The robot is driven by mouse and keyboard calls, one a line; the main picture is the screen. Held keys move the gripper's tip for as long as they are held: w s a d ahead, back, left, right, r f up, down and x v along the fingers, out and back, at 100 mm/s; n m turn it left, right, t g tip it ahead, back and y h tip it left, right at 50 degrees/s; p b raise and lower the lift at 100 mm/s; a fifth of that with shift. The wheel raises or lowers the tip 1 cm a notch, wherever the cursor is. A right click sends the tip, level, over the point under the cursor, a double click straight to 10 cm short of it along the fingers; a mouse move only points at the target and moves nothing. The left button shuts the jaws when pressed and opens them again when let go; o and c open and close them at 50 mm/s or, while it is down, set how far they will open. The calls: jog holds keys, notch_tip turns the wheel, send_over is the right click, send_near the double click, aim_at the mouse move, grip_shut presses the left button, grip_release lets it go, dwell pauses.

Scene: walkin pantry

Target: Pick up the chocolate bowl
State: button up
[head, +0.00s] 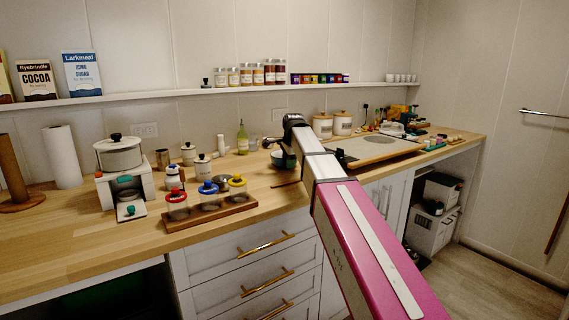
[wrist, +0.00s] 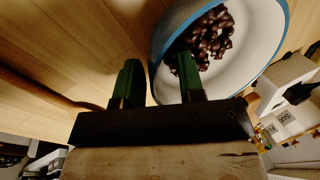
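The chocolate bowl (wrist: 275,45) is white inside with a blue rim and holds dark chocolate chunks (wrist: 208,38). It fills the upper right of the wrist view. My gripper (wrist: 158,82) has its two green fingers apart. One finger overlaps the inside of the bowl and the other is outside, with the near rim between them. I cannot tell whether either finger touches the wall. In the head view the bowl (head: 281,160) sits on the wooden counter below my wrist, partly hidden by my arm, and the fingertips are hard to make out.
A dark thin stick (head: 286,184) lies on the counter in front of the bowl. A wooden rack with several colour-lidded jars (head: 208,206) stands to the left. A green bottle (head: 242,138) is behind. A large board (head: 372,149) lies to the right.

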jog(key=shift+w+f, duration=0.1)
jog(key=shift+f, duration=0.25)
grip_shut()
jog(key=shift+r, duration=0.1)
